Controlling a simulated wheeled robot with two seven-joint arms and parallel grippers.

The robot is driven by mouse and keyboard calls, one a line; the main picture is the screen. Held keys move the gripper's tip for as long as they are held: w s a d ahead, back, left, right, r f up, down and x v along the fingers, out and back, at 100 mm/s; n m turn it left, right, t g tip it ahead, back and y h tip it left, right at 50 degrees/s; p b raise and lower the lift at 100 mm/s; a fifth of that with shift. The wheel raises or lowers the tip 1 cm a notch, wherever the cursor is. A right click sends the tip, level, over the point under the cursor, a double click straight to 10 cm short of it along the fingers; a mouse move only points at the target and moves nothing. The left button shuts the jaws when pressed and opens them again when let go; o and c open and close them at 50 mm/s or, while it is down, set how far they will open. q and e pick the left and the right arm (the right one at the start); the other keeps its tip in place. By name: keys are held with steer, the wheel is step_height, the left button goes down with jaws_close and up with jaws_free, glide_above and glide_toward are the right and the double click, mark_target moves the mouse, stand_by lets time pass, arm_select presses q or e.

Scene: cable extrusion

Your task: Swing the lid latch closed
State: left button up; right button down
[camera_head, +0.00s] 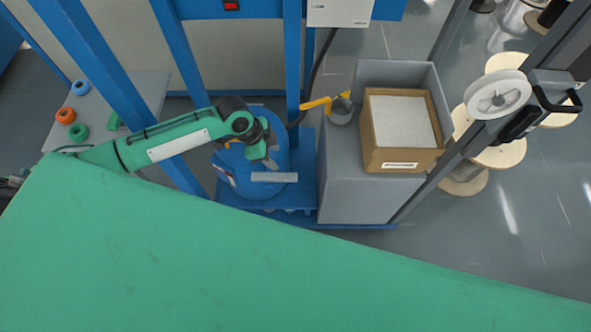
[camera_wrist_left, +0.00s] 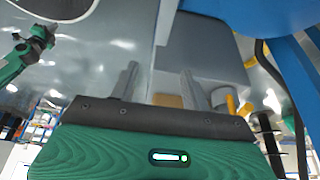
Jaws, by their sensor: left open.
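A blue drum-like vessel (camera_head: 226,161) stands behind the green surface, partly hidden under my left arm. A flat grey bar (camera_head: 274,177) shows across its front, just below my left gripper (camera_head: 272,161). I cannot tell whether this bar is the lid latch, or whether it touches the gripper. In the left wrist view the two fingers of my left gripper (camera_wrist_left: 158,85) are apart, with nothing held between them. A blue surface (camera_wrist_left: 240,14) fills the upper right there. My right gripper is not identifiable in these views.
A grey cabinet (camera_head: 345,200) right of the drum carries a cardboard box (camera_head: 434,158), a grey cup (camera_head: 342,112) and a yellow handle (camera_head: 316,104). Blue posts (camera_head: 178,60) rise around the drum. A large green surface (camera_head: 200,260) fills the foreground. Orange and green pieces lie at left.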

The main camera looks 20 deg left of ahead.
mark_target(293, 176)
arm_select(q)
steer(key=x, duration=1.3)
steer(key=shift+w+f+p, duration=0.1)
steer(key=shift+f+p, duration=0.25)
steer(key=shift+p, duration=0.05)
jaws_close()
